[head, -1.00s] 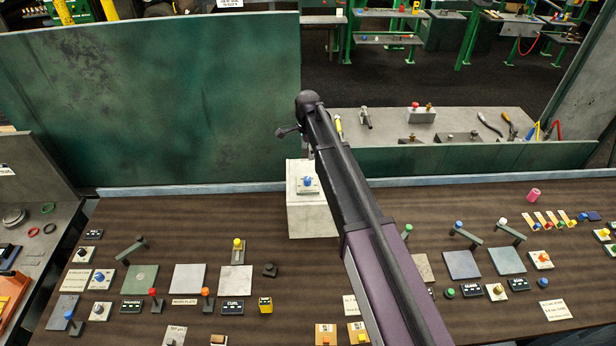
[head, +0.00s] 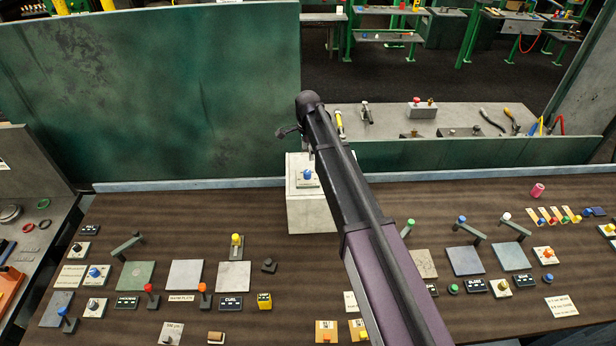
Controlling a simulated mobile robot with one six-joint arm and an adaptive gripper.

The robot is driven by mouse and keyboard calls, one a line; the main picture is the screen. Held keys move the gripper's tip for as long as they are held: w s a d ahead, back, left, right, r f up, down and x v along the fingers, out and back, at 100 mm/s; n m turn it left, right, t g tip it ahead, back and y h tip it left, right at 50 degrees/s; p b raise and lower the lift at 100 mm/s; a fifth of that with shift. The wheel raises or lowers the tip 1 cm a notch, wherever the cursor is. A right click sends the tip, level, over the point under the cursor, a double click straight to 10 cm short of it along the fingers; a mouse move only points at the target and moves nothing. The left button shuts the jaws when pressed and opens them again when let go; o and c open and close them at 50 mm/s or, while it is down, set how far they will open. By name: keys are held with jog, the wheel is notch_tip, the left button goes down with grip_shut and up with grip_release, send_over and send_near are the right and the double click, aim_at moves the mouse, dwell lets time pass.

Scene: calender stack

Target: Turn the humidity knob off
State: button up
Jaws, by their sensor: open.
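A blue knob (head: 307,174) sits on a small plate on top of a pale grey block (head: 312,213) at the back of the brown desk. I cannot read its label, so I cannot confirm that it is the humidity knob. My arm reaches over the desk from the lower right and hides part of the block. Only a small dark part of my gripper (head: 289,132) shows, beside the arm's far end. It appears above and left of the blue knob, apart from it in the picture. Its fingers look open and empty, though mostly hidden.
The desk (head: 120,213) carries several levers, knobs and labelled plates on both sides of my arm. A tall green panel (head: 150,90) stands behind at left. A low green wall (head: 480,153) and a grey bench with tools stand behind at right.

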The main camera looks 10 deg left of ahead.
aim_at(308, 172)
jog(key=shift+f+b, duration=4.8)
jog(key=shift+f, duration=0.3)
grip_shut()
